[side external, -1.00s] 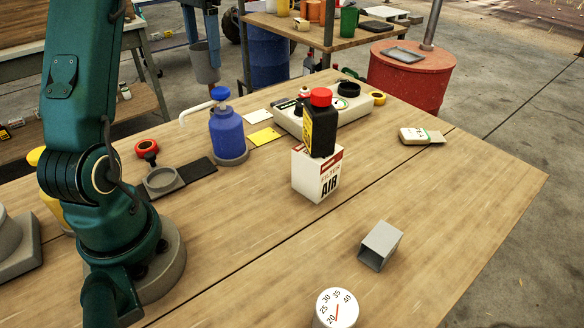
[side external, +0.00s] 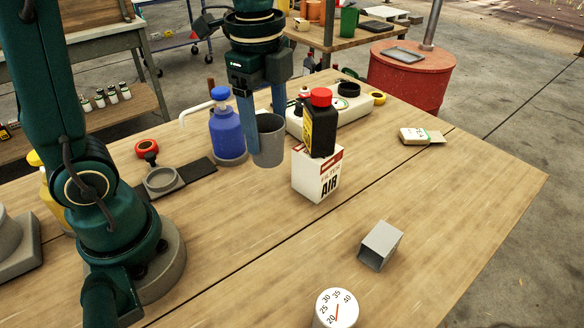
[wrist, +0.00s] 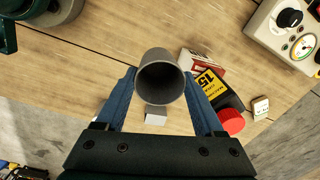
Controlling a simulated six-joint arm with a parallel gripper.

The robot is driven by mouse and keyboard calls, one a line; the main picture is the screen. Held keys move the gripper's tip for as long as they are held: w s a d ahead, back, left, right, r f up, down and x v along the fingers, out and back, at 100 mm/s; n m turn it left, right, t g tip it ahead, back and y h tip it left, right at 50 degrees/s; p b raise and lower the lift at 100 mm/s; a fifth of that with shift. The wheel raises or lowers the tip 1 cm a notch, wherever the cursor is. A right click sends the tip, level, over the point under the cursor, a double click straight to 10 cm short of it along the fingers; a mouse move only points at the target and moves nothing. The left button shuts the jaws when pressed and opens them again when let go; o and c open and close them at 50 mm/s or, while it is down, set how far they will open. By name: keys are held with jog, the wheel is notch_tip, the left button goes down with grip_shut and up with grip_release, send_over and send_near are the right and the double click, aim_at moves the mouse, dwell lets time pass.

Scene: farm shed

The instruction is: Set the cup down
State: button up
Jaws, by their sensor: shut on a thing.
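The grey cup (side external: 267,146) is upright between the two blue fingers of my gripper (side external: 262,128), which is shut on it. In the side view it hangs in front of the blue pump bottle and left of the white air filter box, seemingly above the table. The gap under it is hard to judge. In the wrist view the open mouth of the cup (wrist: 160,84) faces the camera, with a finger of my gripper (wrist: 160,78) on each side. The cup looks empty. The wooden table (side external: 235,225) lies below.
The air filter box (side external: 316,176) carries a black bottle with a red cap (side external: 320,124), close right of the cup. The blue pump bottle (side external: 226,134) stands behind left. A grey square tube (side external: 380,246) and a dial (side external: 336,308) are nearer the front. The table's middle is clear.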

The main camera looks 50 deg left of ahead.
jog(key=shift+s+d+f+m, duration=0.4)
jog(key=shift+s+d+m, duration=0.1)
jog(key=shift+d+m, duration=0.2)
jog(key=shift+s+d+f, duration=0.15)
jog(key=shift+d+f, duration=1.65)
jog(key=shift+d, duration=0.1)
jog(key=shift+s+d+f, duration=0.2)
jog(key=shift+d+f, duration=1.65)
jog(key=shift+d, duration=0.1)
jog(key=shift+s+d+f, duration=0.15)
jog(key=shift+d+f, duration=1.65)
jog(key=shift+d, duration=0.1)
jog(key=shift+f, duration=0.1)
jog(key=o, duration=1.3)
